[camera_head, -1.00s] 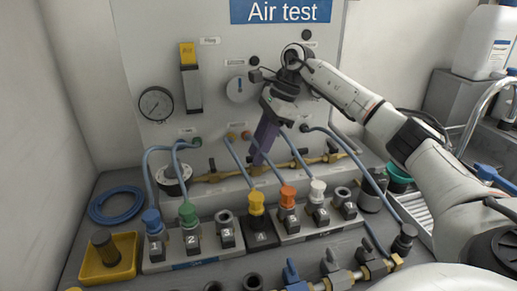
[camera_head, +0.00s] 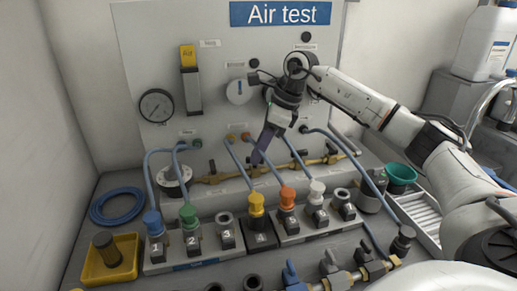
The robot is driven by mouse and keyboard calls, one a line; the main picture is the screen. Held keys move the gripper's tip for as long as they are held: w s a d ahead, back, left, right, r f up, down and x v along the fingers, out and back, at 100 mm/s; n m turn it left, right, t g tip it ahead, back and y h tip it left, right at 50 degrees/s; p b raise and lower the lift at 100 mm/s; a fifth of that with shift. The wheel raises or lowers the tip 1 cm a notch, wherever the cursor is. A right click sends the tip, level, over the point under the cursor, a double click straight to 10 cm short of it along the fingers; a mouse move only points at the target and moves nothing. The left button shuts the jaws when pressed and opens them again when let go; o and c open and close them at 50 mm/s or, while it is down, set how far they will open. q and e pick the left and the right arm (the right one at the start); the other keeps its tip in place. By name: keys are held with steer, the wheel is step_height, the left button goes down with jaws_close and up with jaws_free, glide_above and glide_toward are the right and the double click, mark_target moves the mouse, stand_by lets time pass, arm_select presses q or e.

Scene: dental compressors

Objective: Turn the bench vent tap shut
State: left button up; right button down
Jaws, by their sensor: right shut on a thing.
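My right gripper (camera_head: 259,160) reaches down in front of the white panel, its purple fingers slanting to the lower left. Its fingertips are at the brass pipe (camera_head: 215,179) along the foot of the panel. It is shut on a small part there, which appears to be the bench vent tap; the fingers hide its handle, so I cannot tell how far it is turned. My left gripper is not in view.
Blue and grey hoses run from the panel to numbered couplings on the grey blocks (camera_head: 190,258) in front. A yellow tray (camera_head: 111,273) and coiled blue hose (camera_head: 117,206) are at left, a teal cup (camera_head: 400,174) at right.

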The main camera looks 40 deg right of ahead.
steer(key=m+h, duration=0.1)
steer(key=m, duration=0.2)
steer(key=shift+a+m+t+p, duration=0.15)
steer(key=shift+m+t+p, duration=0.2)
steer(key=shift+m+t, duration=0.05)
steer(key=m+h, duration=0.1)
steer(key=m, duration=0.2)
steer(key=shift+a+p, duration=0.2)
steer(key=shift+p, duration=0.1)
steer(key=m+h, duration=0.1)
steer(key=m, duration=0.2)
steer(key=m+h, duration=0.2)
steer(key=m, duration=0.1)
steer(key=shift+a+m, duration=0.2)
steer(key=shift+m, duration=0.2)
steer(key=c, duration=1.8)
jaws_free()
steer(key=shift+r, duration=0.1)
steer(key=v, duration=1)
